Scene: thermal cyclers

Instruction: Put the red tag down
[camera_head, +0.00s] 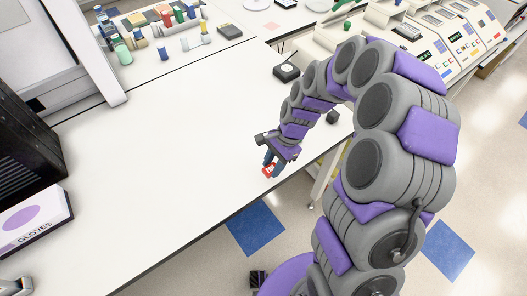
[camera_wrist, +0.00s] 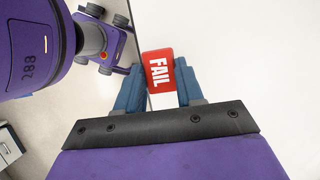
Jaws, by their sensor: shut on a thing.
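The red tag (camera_wrist: 159,70), marked "FAIL" in white, is between the blue fingers of my gripper (camera_wrist: 160,88) in the wrist view. My gripper is shut on it, with a pale part of the tag showing below the red. In the head view the red tag (camera_head: 268,171) shows small at the fingertips of my gripper (camera_head: 270,167), near the front edge of the white table (camera_head: 160,150). I cannot tell whether the tag touches the table top or hangs just above it.
A black box (camera_head: 287,72) lies near the table's far right edge. Several bottles and tubes stand on a back shelf, with a dark device (camera_head: 229,31) there. A gloves box (camera_head: 35,218) stands at the left. Thermal cyclers (camera_head: 455,40) stand at upper right. The middle of the table is clear.

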